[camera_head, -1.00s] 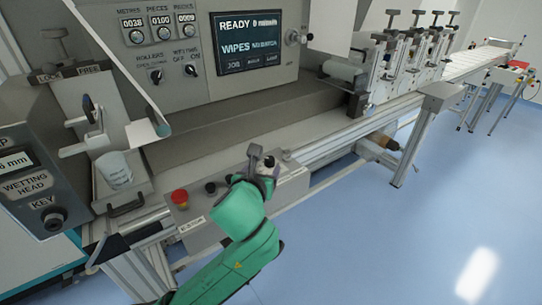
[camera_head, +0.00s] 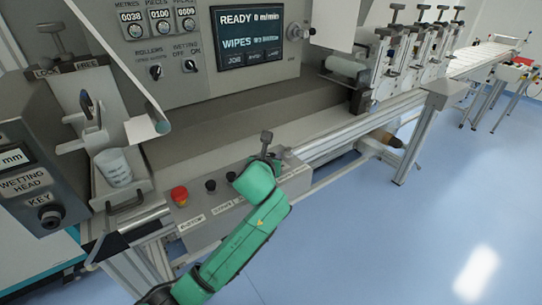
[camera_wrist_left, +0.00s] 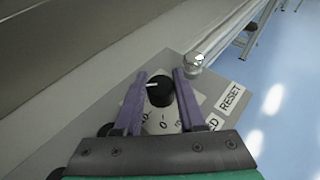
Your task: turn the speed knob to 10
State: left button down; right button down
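The speed knob (camera_wrist_left: 159,92) is a round black knob with a white pointer line, set on the grey control box in the left wrist view. Its line points left in that view. The pale dial around it carries marks that are only partly legible. My left gripper (camera_wrist_left: 160,76) has its two purple fingers spread, one on each side of the knob; I cannot tell whether they touch it. In the head view my left gripper (camera_head: 267,157) is over the box's right part, and my green arm hides the knob. My right gripper is not in view.
A red button (camera_head: 180,195) and black controls (camera_head: 211,186) stand left of my gripper on the box. A clear dome (camera_wrist_left: 193,64) and a RESET label (camera_wrist_left: 230,97) lie to the right. The screen (camera_head: 248,37) reads READY 0 m/min. Blue floor in front is free.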

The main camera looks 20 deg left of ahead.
pick_arm(q)
jog(key=shift+r+n+y+p, duration=0.2)
jog(key=shift+n+y+p, duration=0.15)
jog(key=shift+p, duration=0.5)
jog(key=n+y+p, duration=0.2)
jog(key=y+p, duration=0.1)
jog(key=p, duration=0.1)
jog(key=shift+r+n+g, duration=0.15)
jog(key=shift+n+g, duration=0.1)
jog(key=shift+g, duration=0.15)
jog(key=shift+n+g+y+p, duration=0.3)
jog(key=shift+n+y+p, duration=0.1)
jog(key=shift+y, duration=0.05)
jog(key=shift+f+n+g+y, duration=0.3)
jog(key=shift+n+g+y, duration=0.3)
jog(key=shift+n+y, duration=0.6)
jog(key=shift+n+g+y, duration=0.9)
jog(key=shift+n+y, duration=0.1)
jog(key=shift+n, duration=0.2)
jog(key=c, duration=0.5)
grip_release()
